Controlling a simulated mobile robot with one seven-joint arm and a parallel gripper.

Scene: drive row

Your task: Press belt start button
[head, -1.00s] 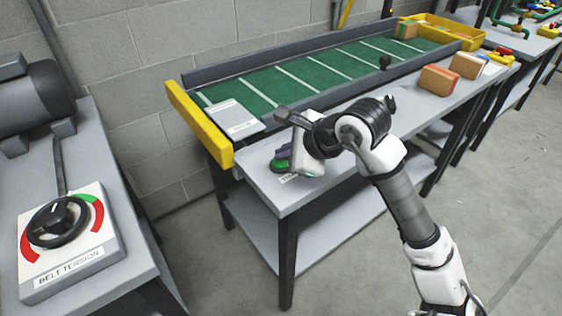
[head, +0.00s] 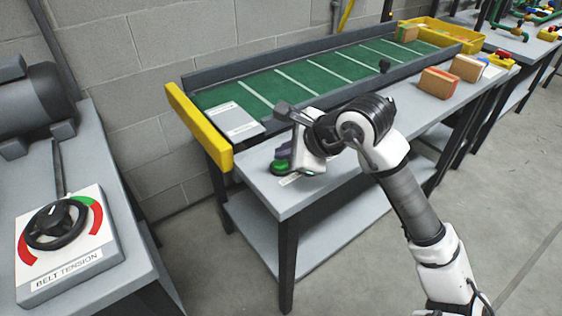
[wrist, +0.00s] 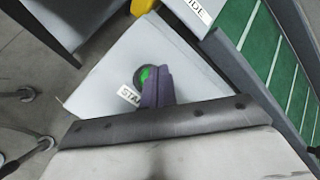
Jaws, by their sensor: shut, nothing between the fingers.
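The green belt start button (head: 281,166) sits on the front left corner of the grey conveyor table, with a partly hidden white label (head: 289,180) in front of it. It also shows in the wrist view (wrist: 146,75), where the label beside it reads "STA" before my fingers cover the rest. My gripper (head: 287,153) is shut and empty. In the wrist view its dark purple fingers (wrist: 156,88) overlap the right part of the button. I cannot tell whether the fingertips touch the button.
The green conveyor belt (head: 315,75) runs behind, with a yellow end bar (head: 198,127) at its left. Boxes (head: 437,83) stand on the table's right part. A bench with a belt tension wheel (head: 57,223) is at the left.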

